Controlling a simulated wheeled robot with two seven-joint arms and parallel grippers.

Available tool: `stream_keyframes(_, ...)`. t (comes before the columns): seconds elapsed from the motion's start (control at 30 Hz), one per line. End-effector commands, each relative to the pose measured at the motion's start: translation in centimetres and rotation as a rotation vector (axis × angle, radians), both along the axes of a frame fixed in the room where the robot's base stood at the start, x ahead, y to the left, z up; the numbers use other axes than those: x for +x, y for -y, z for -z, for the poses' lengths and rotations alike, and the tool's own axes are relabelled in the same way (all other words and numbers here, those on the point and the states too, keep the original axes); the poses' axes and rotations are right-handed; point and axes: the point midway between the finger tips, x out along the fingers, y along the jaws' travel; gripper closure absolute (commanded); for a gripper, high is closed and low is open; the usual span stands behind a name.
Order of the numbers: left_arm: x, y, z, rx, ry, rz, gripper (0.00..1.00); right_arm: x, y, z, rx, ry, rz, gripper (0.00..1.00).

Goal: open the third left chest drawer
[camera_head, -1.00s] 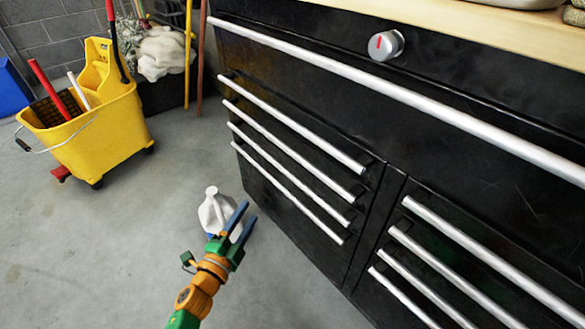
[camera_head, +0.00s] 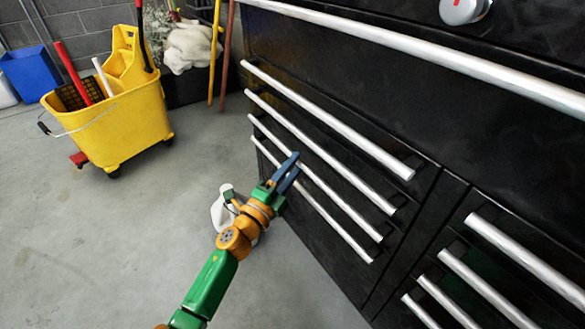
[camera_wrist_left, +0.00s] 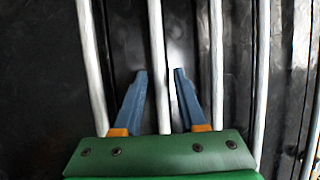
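The black chest (camera_head: 440,180) has a left column of drawers with silver bar handles, all shut. The third left drawer's handle (camera_head: 335,197) runs diagonally in the head view, between the second handle (camera_head: 320,150) and the fourth (camera_head: 325,218). My left gripper (camera_head: 290,162) is at the third handle, near its far end. In the left wrist view, the left gripper (camera_wrist_left: 158,76) is open, with one blue finger on each side of the third handle (camera_wrist_left: 156,40). Contact with the bar cannot be told. My right gripper is not in view.
A yellow mop bucket (camera_head: 115,125) stands on the floor at the left. A white jug (camera_head: 222,210) stands behind my left wrist, partly hidden. A long handle (camera_head: 430,45) crosses the chest above. A right column of handles (camera_head: 525,260) is at lower right. The floor at lower left is clear.

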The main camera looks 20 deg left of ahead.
Motion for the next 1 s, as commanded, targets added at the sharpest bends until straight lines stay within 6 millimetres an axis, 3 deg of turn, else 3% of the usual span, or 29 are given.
stream_keyframes(0.03, -0.01, 0.00, 0.00, 0.000, 0.000, 0.000, 0.76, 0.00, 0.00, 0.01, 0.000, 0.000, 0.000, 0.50)
stream_keyframes(0.1, -0.01, 0.00, 0.01, 0.000, 0.000, 0.000, 0.95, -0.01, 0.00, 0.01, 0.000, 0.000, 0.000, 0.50)
stream_keyframes(0.13, -0.02, 0.00, 0.01, 0.000, 0.000, 0.000, 1.00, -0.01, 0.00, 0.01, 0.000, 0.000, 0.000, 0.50)
stream_keyframes(1.0, -0.02, -0.03, 0.02, -0.001, 0.000, -0.001, 1.00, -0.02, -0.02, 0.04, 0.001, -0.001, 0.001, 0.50)
